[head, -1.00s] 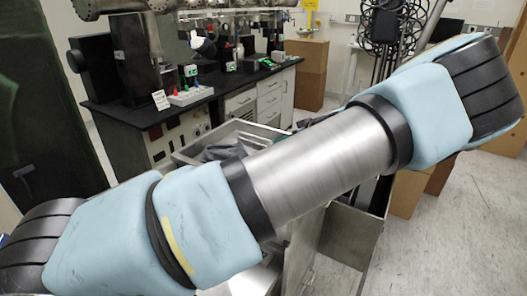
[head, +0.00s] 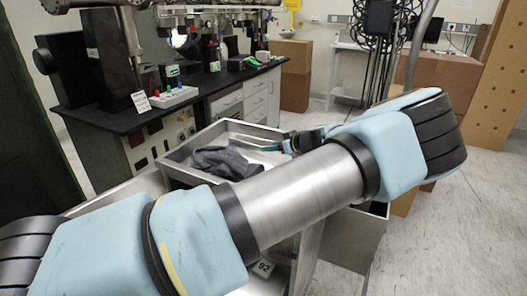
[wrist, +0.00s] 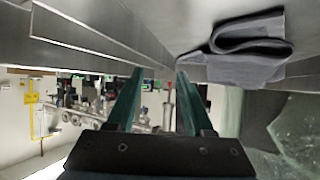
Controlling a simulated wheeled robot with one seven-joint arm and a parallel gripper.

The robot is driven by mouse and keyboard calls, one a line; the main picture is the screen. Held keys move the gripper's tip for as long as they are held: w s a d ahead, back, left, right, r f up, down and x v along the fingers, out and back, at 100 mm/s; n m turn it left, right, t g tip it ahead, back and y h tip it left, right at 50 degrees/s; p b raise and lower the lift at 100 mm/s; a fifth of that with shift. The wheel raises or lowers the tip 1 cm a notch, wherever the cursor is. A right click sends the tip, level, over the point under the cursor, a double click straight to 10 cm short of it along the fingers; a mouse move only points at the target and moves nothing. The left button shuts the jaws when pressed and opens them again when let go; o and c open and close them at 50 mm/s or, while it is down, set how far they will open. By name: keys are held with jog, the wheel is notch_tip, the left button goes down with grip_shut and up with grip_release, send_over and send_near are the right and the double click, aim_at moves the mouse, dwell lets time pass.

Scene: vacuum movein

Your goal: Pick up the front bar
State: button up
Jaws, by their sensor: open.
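My gripper (head: 268,147) is above the right part of an open metal tray (head: 180,173), with its teal fingers pointing left. In the wrist view my gripper (wrist: 158,75) shows two teal fingers spread apart, with no held object visible between them. A folded dark grey cloth (head: 225,162) lies in the tray; the cloth also shows in the wrist view (wrist: 247,48), right of the fingers. I cannot make out a separate front bar. Metal edges (wrist: 95,38) run close to the fingertips in the wrist view. My arm hides the tray's near right part.
A black-topped lab bench (head: 150,115) with bottles and instruments stands behind the tray. Cardboard boxes (head: 290,75) are at the back. An open metal compartment (head: 345,240) is below right of the tray. Bare floor (head: 470,210) lies at the right.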

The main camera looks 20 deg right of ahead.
aim_at(260, 148)
jog(key=p+x, duration=0.2)
jog(key=x, duration=0.4)
jog(key=shift+w+a, duration=0.1)
jog(key=shift+w, duration=0.15)
jog(key=shift+w+f, duration=0.2)
jog(key=shift+f, duration=0.1)
grip_shut()
dwell(1.0)
